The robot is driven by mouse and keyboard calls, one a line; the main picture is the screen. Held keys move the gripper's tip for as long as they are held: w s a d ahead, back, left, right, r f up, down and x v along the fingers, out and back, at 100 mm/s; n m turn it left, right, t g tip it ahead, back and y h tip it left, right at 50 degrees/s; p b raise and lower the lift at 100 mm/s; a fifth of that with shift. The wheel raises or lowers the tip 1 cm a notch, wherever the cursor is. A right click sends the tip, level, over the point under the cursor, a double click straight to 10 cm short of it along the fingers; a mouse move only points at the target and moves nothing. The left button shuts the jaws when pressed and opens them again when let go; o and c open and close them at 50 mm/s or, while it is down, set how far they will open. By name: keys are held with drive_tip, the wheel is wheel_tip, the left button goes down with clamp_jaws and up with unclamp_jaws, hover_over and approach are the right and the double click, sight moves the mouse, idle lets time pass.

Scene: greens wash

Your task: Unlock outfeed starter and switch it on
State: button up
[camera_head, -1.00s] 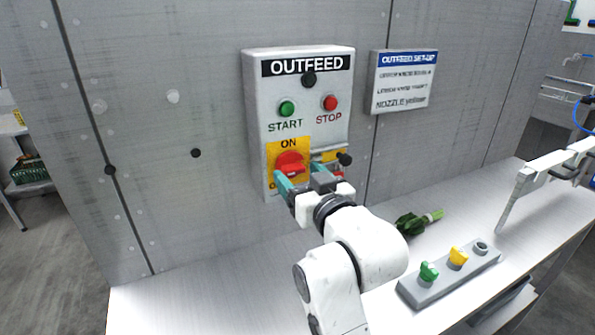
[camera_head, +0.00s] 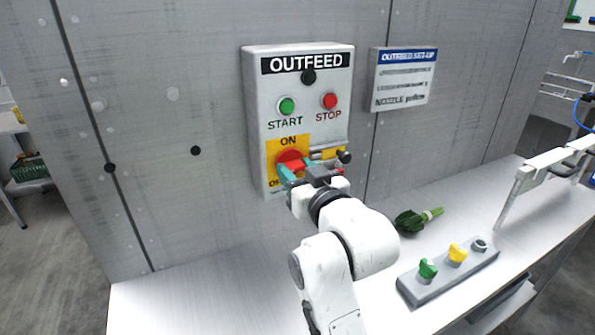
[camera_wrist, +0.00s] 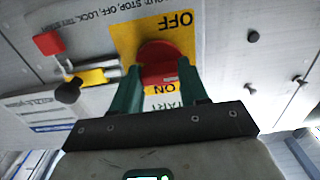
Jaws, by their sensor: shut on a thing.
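The grey OUTFEED starter box (camera_head: 258,110) is fixed to the wall, with a green START button (camera_head: 287,105) and a red STOP button (camera_head: 330,101). Below them a red rotary switch (camera_head: 290,158) sits on a yellow ON/OFF plate (camera_head: 274,149). My gripper (camera_head: 297,174) has its teal fingers closed around the red switch, which also shows between them in the wrist view (camera_wrist: 157,52). The handle's exact angle is unclear. Beside the plate is a yellow bar (camera_wrist: 92,77) with a black knob (camera_wrist: 67,92). A red block (camera_wrist: 48,43), possibly a padlock, is near it.
An OUTFEED SET-UP sign (camera_head: 403,80) hangs right of the box. On the bench (camera_head: 190,295) lie a bunch of greens (camera_head: 410,222) and a grey strip (camera_head: 432,284) with green and yellow pieces. A white frame (camera_head: 515,200) stands at the right.

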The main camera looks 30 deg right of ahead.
drive_tip(key=shift+c, duration=0.5)
drive_tip(key=shift+m, duration=0.3)
drive_tip(key=m, duration=0.3)
drive_tip(key=shift+m, duration=0.4)
drive_tip(key=m, duration=0.4)
drive_tip(key=shift+m+b, duration=0.3)
drive_tip(key=shift+b, duration=0.05)
drive_tip(key=m+b, duration=0.1)
drive_tip(key=m, duration=0.3)
drive_tip(key=shift+m+b, duration=0.45)
drive_tip(key=shift+m, duration=1.95)
drive_tip(key=shift+d, duration=0.1)
